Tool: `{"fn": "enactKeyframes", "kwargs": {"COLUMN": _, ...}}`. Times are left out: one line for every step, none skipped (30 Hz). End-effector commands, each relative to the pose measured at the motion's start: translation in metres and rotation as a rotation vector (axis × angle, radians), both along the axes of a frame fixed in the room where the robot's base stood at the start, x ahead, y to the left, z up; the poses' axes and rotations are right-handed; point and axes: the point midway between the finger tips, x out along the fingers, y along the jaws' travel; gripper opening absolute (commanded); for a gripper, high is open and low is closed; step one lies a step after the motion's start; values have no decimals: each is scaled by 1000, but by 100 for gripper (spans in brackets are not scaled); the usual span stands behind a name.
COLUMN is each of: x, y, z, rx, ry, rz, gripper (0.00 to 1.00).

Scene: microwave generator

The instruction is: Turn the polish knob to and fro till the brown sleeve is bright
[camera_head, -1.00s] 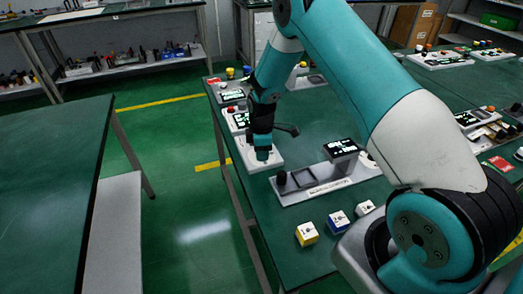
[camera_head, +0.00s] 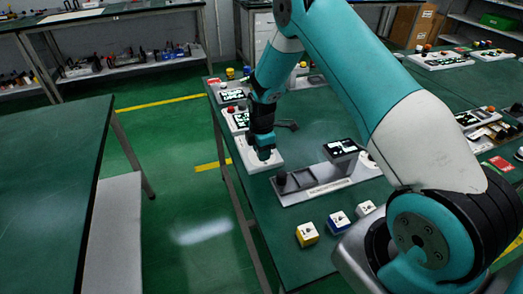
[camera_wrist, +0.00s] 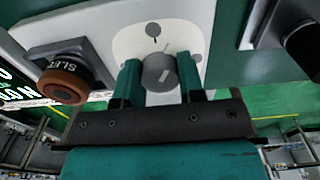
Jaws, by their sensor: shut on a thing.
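The round grey polish knob (camera_wrist: 159,73) stands on a white plate in the wrist view, with a light line on its face. My gripper (camera_wrist: 159,80) has its two green fingers on either side of the knob and is shut on it. The brown sleeve (camera_wrist: 62,86) is at the left of the wrist view, a dull brown ring on a dark holder with lettering on it. In the head view my gripper (camera_head: 264,152) points down over a white panel (camera_head: 262,162); the knob and sleeve are hidden or too small there.
A lit screen (camera_wrist: 15,88) is at the left edge of the wrist view. A grey fixture with a display (camera_head: 342,147) stands right of the panel. Yellow (camera_head: 307,235), blue (camera_head: 338,221) and white (camera_head: 366,207) blocks lie nearer on the green bench.

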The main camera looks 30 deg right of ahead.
Motion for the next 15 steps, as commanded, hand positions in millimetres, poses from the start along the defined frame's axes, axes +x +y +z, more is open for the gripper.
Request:
{"fn": "enactKeyframes", "kwargs": {"x": 1, "y": 0, "z": 0, "rx": 1, "ry": -2, "rz": 0, "gripper": 17}}
{"fn": "enactKeyframes", "kwargs": {"x": 1, "y": 0, "z": 0, "rx": 1, "ry": -2, "rz": -1, "gripper": 17}}
{"fn": "enactKeyframes", "kwargs": {"x": 1, "y": 0, "z": 0, "rx": 1, "ry": -2, "rz": -1, "gripper": 17}}
{"fn": "enactKeyframes", "kwargs": {"x": 1, "y": 0, "z": 0, "rx": 1, "ry": -2, "rz": -1, "gripper": 17}}
{"fn": "enactKeyframes", "kwargs": {"x": 1, "y": 0, "z": 0, "rx": 1, "ry": -2, "rz": 2, "gripper": 17}}
{"fn": "enactKeyframes", "kwargs": {"x": 1, "y": 0, "z": 0, "rx": 1, "ry": -2, "rz": 16, "gripper": 17}}
{"fn": "enactKeyframes", "kwargs": {"x": 1, "y": 0, "z": 0, "rx": 1, "ry": -2, "rz": 38, "gripper": 17}}
{"fn": "enactKeyframes", "kwargs": {"x": 1, "y": 0, "z": 0, "rx": 1, "ry": -2, "rz": 70, "gripper": 17}}
{"fn": "enactKeyframes", "kwargs": {"x": 1, "y": 0, "z": 0, "rx": 1, "ry": -2, "rz": 127, "gripper": 17}}
{"fn": "enactKeyframes", "kwargs": {"x": 1, "y": 0, "z": 0, "rx": 1, "ry": -2, "rz": 175, "gripper": 17}}
{"fn": "enactKeyframes", "kwargs": {"x": 1, "y": 0, "z": 0, "rx": 1, "ry": -2, "rz": 225, "gripper": 17}}
{"fn": "enactKeyframes", "kwargs": {"x": 1, "y": 0, "z": 0, "rx": 1, "ry": -2, "rz": 289, "gripper": 17}}
{"fn": "enactKeyframes", "kwargs": {"x": 1, "y": 0, "z": 0, "rx": 1, "ry": -2, "rz": 334, "gripper": 17}}
{"fn": "enactKeyframes", "kwargs": {"x": 1, "y": 0, "z": 0, "rx": 1, "ry": -2, "rz": 374, "gripper": 17}}
{"fn": "enactKeyframes", "kwargs": {"x": 1, "y": 0, "z": 0, "rx": 0, "ry": -2, "rz": 420, "gripper": 17}}
